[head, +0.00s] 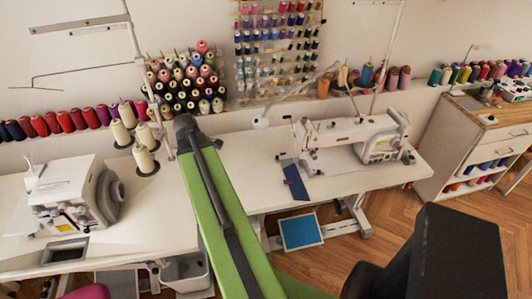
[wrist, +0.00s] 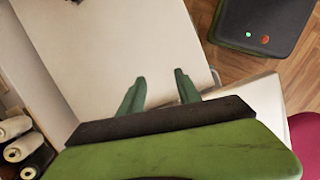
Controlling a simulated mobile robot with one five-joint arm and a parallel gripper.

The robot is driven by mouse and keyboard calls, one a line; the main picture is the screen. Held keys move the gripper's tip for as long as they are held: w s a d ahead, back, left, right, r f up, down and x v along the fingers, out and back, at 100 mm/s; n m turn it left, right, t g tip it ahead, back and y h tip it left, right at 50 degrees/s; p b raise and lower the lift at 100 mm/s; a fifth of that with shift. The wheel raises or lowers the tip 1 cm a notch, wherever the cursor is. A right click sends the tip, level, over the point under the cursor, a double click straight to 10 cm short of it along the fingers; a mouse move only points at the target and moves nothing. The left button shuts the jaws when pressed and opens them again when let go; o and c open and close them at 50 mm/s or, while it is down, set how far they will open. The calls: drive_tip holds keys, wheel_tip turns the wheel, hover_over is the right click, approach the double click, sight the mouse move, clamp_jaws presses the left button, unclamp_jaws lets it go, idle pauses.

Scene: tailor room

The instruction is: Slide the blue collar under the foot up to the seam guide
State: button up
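The blue collar (head: 296,188) is a dark blue flat strip at the left front of the white sewing machine (head: 350,135) on the right-hand table. Its far end is near the machine's needle side, but whether it is under the foot is too small to tell. A small reddish spot shows at its left edge. I cannot make out the seam guide. In the wrist view my gripper (wrist: 160,92) has two green fingers, apart with nothing between them, over a bare white surface. In the head view the fingers are hidden; my green arm reaches up between the two machines.
A second white machine (head: 75,195) stands on the left table, with thread cones (head: 145,158) beside it, left of my arm. Spool racks (head: 185,80) line the wall. A cabinet (head: 465,150) stands right. A magenta seat (head: 88,292) shows at bottom left.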

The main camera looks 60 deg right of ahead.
sight(285, 181)
drive_tip(key=s+d+r+n+g+p, duration=0.1)
drive_tip(key=s+d+r+n+g, duration=0.15)
drive_tip(key=s+d, duration=1.25)
drive_tip(key=shift+t, duration=0.25)
drive_tip(key=b+x, duration=1)
drive_tip(key=x, duration=0.1)
drive_tip(key=a+b+x, duration=0.1)
drive_tip(key=b+x, duration=0.5)
drive_tip(key=shift+s+f, duration=0.15)
drive_tip(key=shift+s, duration=0.1)
clamp_jaws()
